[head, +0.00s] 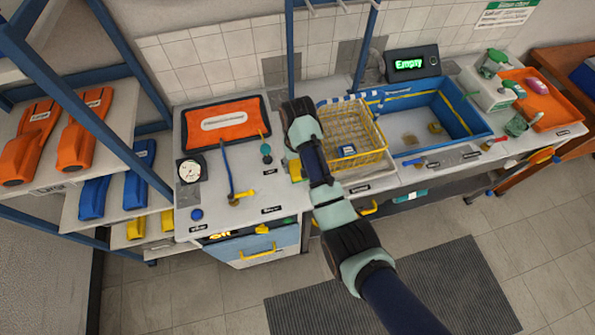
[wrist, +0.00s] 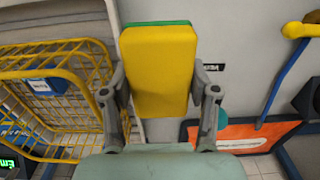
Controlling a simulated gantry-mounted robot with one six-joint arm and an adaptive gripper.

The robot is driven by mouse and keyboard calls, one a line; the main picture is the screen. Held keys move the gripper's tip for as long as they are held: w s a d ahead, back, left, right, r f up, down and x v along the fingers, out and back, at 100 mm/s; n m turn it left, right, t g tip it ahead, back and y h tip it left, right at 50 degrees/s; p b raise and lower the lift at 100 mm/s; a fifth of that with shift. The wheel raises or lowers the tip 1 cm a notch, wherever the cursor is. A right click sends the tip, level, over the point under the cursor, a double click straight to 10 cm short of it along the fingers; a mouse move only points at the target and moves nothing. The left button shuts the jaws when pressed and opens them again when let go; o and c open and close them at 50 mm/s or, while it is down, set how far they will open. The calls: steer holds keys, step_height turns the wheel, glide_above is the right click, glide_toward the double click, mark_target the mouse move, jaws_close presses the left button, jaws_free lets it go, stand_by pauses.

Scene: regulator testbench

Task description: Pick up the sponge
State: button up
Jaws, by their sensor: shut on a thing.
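The sponge (wrist: 160,70) is a yellow block with a green layer along one edge. It fills the middle of the wrist view, between the two fingers of my gripper (wrist: 162,92), which press on its sides. In the head view a small yellow part of the sponge (head: 295,171) shows left of my arm, between the wire basket and the left worktop. My arm hides most of my gripper there. I cannot tell whether the sponge is clear of the worktop.
A yellow wire basket (head: 368,133) stands close on the right, with a blue-labelled item inside. Beyond it is a blue sink (head: 455,110). A blue frame post (head: 290,50) rises behind.

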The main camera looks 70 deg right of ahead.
step_height(320, 180, up, 14)
steer(key=p, duration=0.9)
steer(key=shift+f+p, duration=0.15)
steer(key=shift+p, duration=0.25)
